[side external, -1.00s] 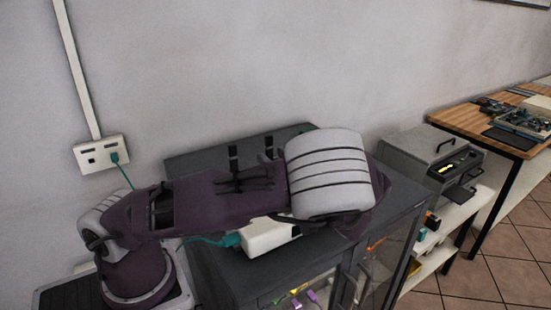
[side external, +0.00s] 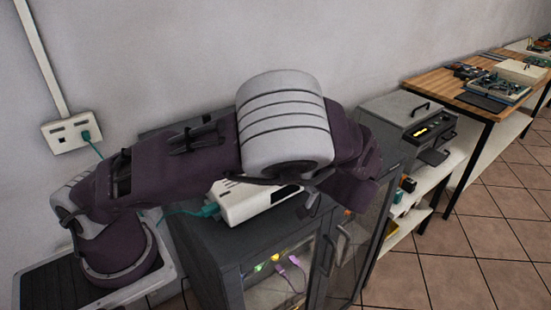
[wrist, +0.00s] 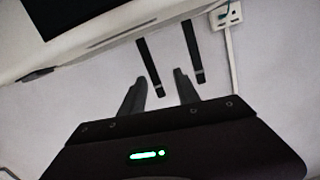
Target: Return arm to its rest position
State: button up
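My gripper (wrist: 158,83) shows in the wrist view with its two dark fingers apart and nothing between them. Pale wall and two dark straps (wrist: 193,52) lie beyond the fingertips. In the side view my arm reaches from the lower left over the dark cabinet (side external: 215,250), its bulky white-and-purple part hiding much of the cabinet top. I cannot clearly make out the fingers there. A white box (side external: 250,205) sits on the cabinet below my arm, partly hidden. A teal plug (side external: 211,210) is in its left end, with a teal cable running left.
A wall socket (side external: 68,134) at the left holds another teal plug. A grey machine (side external: 405,118) stands on a white shelf right of the cabinet. A wooden table (side external: 440,95) with electronics is further right. The tiled floor (side external: 450,270) at the lower right is clear.

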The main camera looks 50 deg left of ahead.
jog(key=s+m+h, duration=0.1)
jog(key=s+h, duration=0.1)
jog(key=s+f+m+g+h, duration=0.1)
jog(key=s+h, duration=0.1)
jog(key=s+a+m+g+h, duration=0.1)
jog(key=h, duration=0.2)
jog(key=shift+s+f, duration=0.15)
jog(key=shift+s, duration=0.25)
jog(key=s+m+h, duration=0.1)
jog(key=s+d+m+h, duration=0.1)
jog(key=h, duration=0.1)
jog(key=shift+s+d+r, duration=0.1)
jog(key=shift+s+r, duration=0.1)
jog(key=shift+r, duration=0.2)
jog(key=s+d+r+m+t+h, duration=0.6)
jog(key=s+d+r+m+t, duration=0.1)
jog(key=m, duration=0.5)
jog(key=shift+s+d+r+t+h, duration=0.15)
jog(key=shift+s+r+t+h, duration=0.4)
jog(key=shift+s, duration=0.65)
